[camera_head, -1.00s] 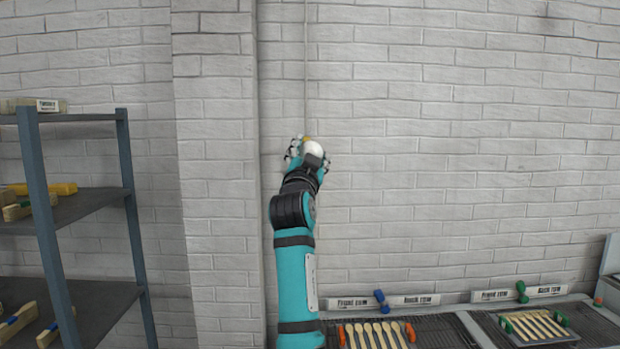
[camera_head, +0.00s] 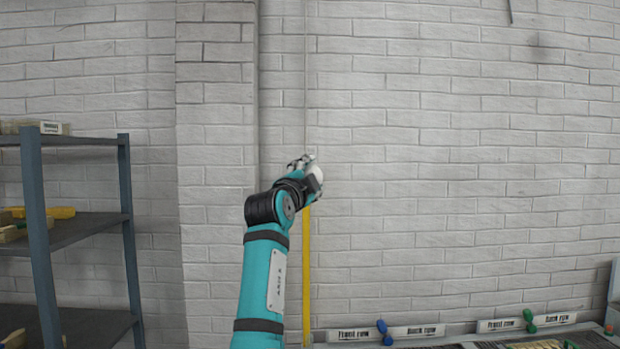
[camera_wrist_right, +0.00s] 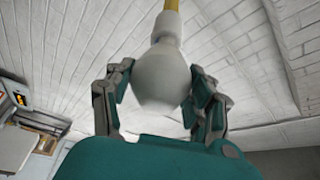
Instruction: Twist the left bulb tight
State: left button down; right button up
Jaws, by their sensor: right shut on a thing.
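The bulb is white and round. In the right wrist view the bulb (camera_wrist_right: 158,80) sits between my right gripper's fingers, which are shut on it. A white collar (camera_wrist_right: 165,28) adjoins it at the top, with a yellow piece (camera_wrist_right: 171,5) beyond. In the head view my right gripper (camera_head: 303,166) is raised before the brick wall, and the bulb (camera_head: 315,173) shows as a small pale shape, partly hidden by the gripper. Whether the bulb is tight cannot be told. My left gripper is not in view. No second bulb shows.
A yellow pole (camera_head: 306,270) runs down below my right gripper, and a thin line rises above it. A grey shelf rack (camera_head: 126,185) stands at the left. Labelled rails (camera_head: 348,335) and green and blue pieces lie at the bottom right. The wall around the gripper is clear.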

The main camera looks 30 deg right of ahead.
dwell(0.4)
jog(key=o, duration=1.2)
jog(key=shift+c, duration=0.2)
jog(key=v, duration=0.7)
jog(key=shift+s, duration=0.2)
jog(key=shift+a, duration=0.15)
